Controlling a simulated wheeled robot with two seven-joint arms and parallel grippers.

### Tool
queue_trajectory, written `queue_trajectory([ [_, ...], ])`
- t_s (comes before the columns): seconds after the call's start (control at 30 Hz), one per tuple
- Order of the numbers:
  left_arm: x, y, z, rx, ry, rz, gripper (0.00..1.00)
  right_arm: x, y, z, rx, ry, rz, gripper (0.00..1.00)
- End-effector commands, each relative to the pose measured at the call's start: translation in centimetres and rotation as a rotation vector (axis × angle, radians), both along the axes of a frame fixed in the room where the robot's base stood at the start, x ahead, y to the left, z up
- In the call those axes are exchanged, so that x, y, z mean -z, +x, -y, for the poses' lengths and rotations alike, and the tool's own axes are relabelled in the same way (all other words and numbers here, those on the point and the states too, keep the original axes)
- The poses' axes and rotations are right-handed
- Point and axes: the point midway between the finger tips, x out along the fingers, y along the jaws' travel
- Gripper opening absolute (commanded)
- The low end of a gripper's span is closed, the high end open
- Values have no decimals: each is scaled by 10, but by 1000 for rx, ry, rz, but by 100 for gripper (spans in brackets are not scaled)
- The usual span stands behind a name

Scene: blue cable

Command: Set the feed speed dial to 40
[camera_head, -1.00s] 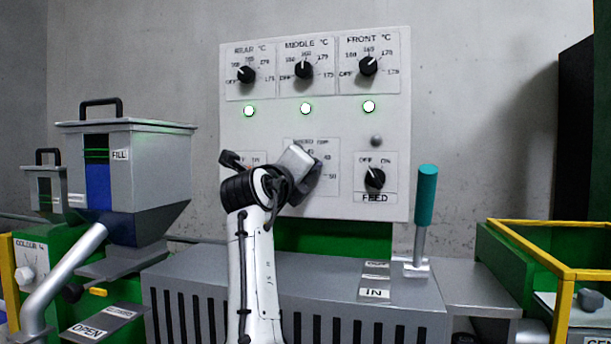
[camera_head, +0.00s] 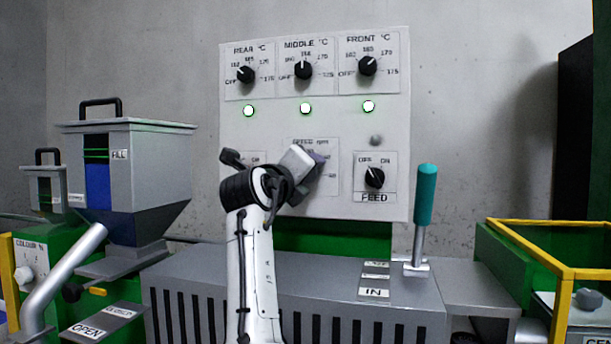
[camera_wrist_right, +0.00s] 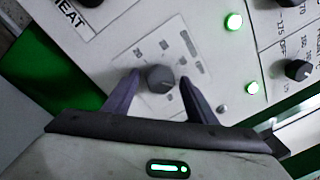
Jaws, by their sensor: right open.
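The speed dial (camera_wrist_right: 160,78) is a dark round knob on a white scale plate, seen in the right wrist view. Its pointer is too unclear to read. In the head view, its plate (camera_head: 300,143) carries the words SPEED rpm, and my gripper and arm hide the dial. My right gripper (camera_wrist_right: 159,84) is open, with one finger on each side of the dial. I cannot tell whether the fingers touch it. In the head view, the right gripper (camera_head: 314,162) is in front of the plate. My left gripper is not in view.
Above are the rear (camera_head: 245,75), middle (camera_head: 303,69) and front (camera_head: 368,66) temperature dials with green lamps. The FEED switch (camera_head: 375,178) is right of the speed plate. A teal-handled lever (camera_head: 424,195) stands lower right. A hopper (camera_head: 130,170) stands left.

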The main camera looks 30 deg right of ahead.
Motion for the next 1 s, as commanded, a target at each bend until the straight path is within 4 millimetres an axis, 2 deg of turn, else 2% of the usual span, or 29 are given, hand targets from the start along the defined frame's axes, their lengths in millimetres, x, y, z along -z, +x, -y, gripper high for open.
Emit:
queue_trajectory([
  [0.17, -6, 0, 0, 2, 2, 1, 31, -19, 0, 0, 0, 0, 4, 52],
  [0.4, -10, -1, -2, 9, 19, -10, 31, -70, -2, 2, 4, -3, 7, 52],
  [0.53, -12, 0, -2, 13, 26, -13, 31, -89, -1, 1, 3, -3, 4, 52],
  [0.7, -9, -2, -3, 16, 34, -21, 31, -100, -1, 1, 2, -1, 1, 52],
  [1.0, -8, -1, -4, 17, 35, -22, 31, -100, 0, 0, 1, 0, 0, 52],
])
